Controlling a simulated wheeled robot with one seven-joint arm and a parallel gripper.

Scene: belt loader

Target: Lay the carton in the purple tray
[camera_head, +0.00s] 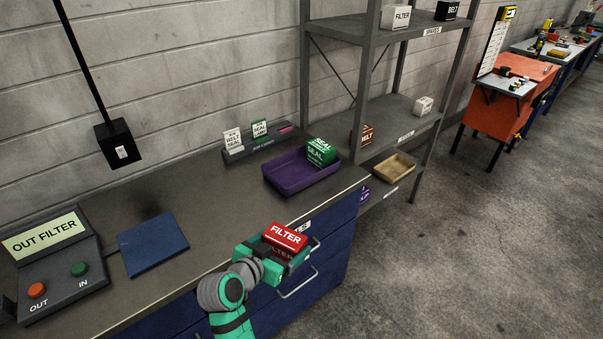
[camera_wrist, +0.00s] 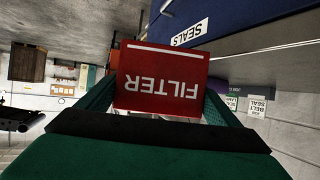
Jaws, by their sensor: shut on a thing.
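A red carton marked FILTER (camera_head: 285,238) is held in my gripper (camera_head: 284,256), in front of the counter's front edge. In the wrist view the carton (camera_wrist: 161,82) shows upside down between the two green fingers (camera_wrist: 160,108), which are shut on it. The purple tray (camera_head: 292,179) sits on the counter, behind and apart from the carton. A green carton marked SEAL (camera_head: 321,153) stands at the tray's right end; whether it is inside or just behind the rim is hard to tell.
A blue pad (camera_head: 152,244) and a button box reading OUT FILTER (camera_head: 50,250) lie on the counter at left. A card holder (camera_head: 258,146) stands behind the tray. A grey shelf (camera_head: 385,120) with cartons and a tan tray (camera_head: 394,167) stands at right. Drawer handles (camera_head: 298,284) project below the counter.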

